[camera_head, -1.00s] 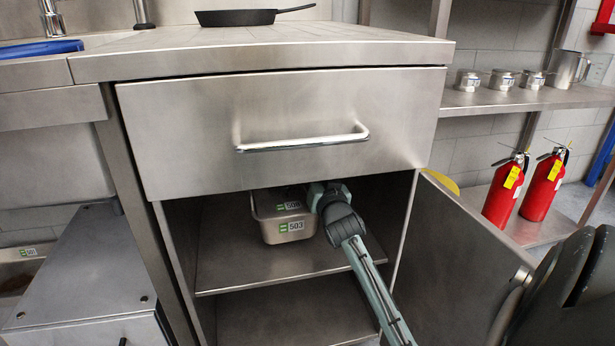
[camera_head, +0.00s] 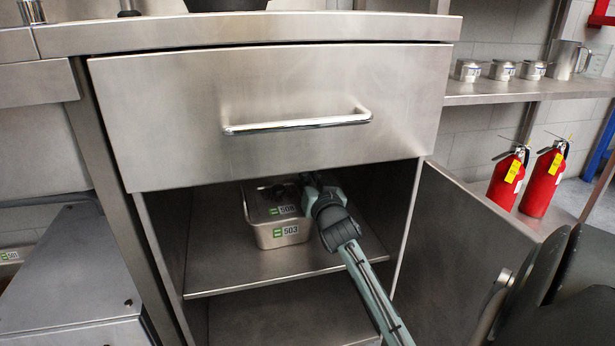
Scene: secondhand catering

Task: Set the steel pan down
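A steel pan (camera_head: 282,236) with a green-and-white 503 label is inside the open cabinet, at or just above the middle shelf (camera_head: 225,272). I cannot tell whether its base touches the shelf. A second label, 508, shows on or behind its top. A small dark part lies over its far top; I cannot tell what it is. My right arm reaches in from the bottom right, and its gripper (camera_head: 308,184) is at the pan's right far side. The wrist hides the fingers, so their grip is unclear. My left gripper is out of view.
A closed drawer (camera_head: 270,120) with a bar handle sits directly above the opening. The cabinet door (camera_head: 455,245) stands open at the right. The shelf is bare right of the pan. Red fire extinguishers (camera_head: 541,182) stand beyond the door. A grey cabinet (camera_head: 75,270) is at the left.

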